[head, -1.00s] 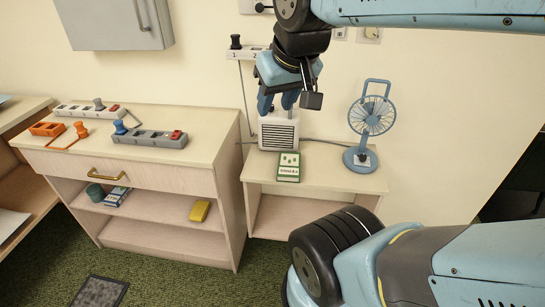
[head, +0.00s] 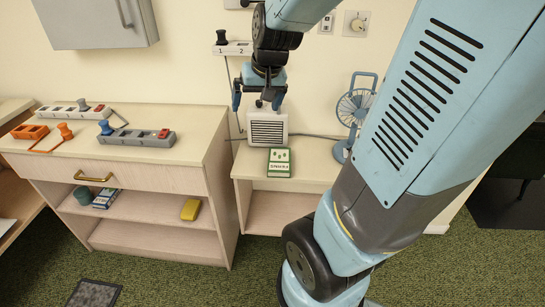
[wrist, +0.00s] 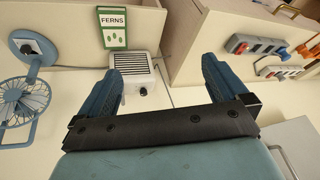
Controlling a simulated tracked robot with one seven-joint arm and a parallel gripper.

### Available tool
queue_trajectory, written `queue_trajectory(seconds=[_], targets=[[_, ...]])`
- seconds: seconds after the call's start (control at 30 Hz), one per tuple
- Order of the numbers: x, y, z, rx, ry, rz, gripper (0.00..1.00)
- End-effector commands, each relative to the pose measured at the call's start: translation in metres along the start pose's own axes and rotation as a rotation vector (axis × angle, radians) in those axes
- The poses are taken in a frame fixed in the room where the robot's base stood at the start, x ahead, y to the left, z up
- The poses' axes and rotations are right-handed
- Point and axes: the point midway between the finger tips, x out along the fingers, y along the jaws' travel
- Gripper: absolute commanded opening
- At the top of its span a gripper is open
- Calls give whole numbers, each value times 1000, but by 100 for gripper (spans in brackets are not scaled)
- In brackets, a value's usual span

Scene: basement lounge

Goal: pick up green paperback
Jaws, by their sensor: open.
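The green paperback (head: 279,162) lies flat on the low side table, in front of the small white heater. In the wrist view the paperback (wrist: 113,28) shows its title "FERNS" on a white panel, beyond my fingers and left of centre. My gripper (head: 257,104) is open and empty. It hangs in front of the wall, above and behind the paperback in the head view, close to the heater. In the wrist view my gripper's two fingers (wrist: 160,80) stand wide apart with nothing between them.
The white heater (head: 267,129) stands just behind the paperback. A blue fan (head: 353,108) stands to its right, partly hidden by my arm. The wooden cabinet (head: 190,138) on the left rises higher than the side table (head: 252,167) and carries power strips.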

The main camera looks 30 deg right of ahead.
Motion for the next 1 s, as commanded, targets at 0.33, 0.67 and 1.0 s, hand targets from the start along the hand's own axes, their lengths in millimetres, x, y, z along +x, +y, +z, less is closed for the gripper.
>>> queue_trajectory(seconds=[0.33, 0.67, 1.0], targets=[[99, 46, -30, 147, -42, 75, 100], [182, 101, -35, 251, -58, 195, 100], [213, 127, -32, 283, -59, 252, 100]])
